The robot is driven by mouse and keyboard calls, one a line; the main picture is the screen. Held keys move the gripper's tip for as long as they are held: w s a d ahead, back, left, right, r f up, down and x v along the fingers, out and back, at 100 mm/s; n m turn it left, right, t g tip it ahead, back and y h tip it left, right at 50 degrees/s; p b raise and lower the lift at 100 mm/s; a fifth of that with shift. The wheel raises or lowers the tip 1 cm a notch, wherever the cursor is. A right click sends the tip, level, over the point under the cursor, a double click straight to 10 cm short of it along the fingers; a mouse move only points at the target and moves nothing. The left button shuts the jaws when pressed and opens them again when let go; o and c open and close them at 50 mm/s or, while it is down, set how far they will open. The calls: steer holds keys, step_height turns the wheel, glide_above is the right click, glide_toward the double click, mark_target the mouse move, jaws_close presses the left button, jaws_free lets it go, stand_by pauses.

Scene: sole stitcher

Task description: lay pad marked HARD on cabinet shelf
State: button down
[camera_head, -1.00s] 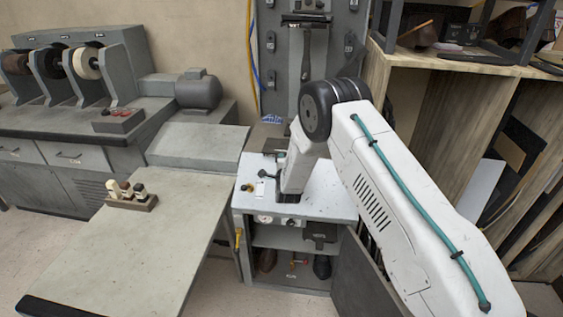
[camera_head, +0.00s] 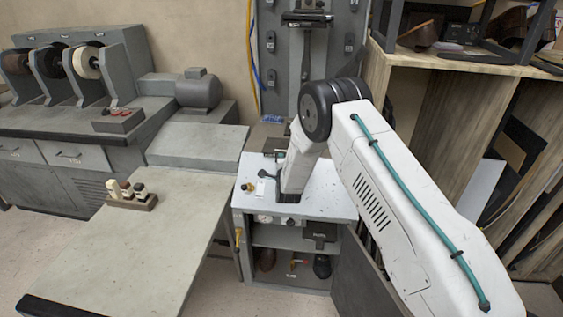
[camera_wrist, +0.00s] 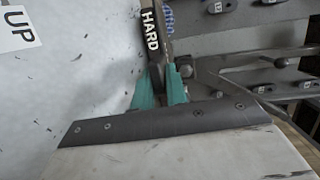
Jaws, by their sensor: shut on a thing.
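The dark pad marked HARD (camera_wrist: 151,32) is held upright in the wrist view, white letters along its face. My gripper (camera_wrist: 160,72), with teal fingers, is shut on its lower end. In the head view my wrist link is over the pale top of the cabinet; the gripper tips and pad cannot be made out there. The cabinet (camera_head: 240,222) is open at the front. Its shelf (camera_head: 275,240) shows below the top, with a dark flat-faced object (camera_head: 320,234) at its right.
The cabinet door (camera_head: 365,275) stands open at the right. Dark shoes (camera_head: 322,266) lie in the lower compartment. A label reading UP (camera_wrist: 17,30) lies on the pale top.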

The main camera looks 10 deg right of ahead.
steer(key=shift+s, duration=0.1)
stand_by(0.3)
steer(key=shift+r, duration=1.55)
steer(key=s+a, duration=0.2)
steer(key=s, duration=0.5)
steer(key=s+a, duration=0.3)
steer(key=s, duration=0.5)
stand_by(0.4)
stand_by(0.4)
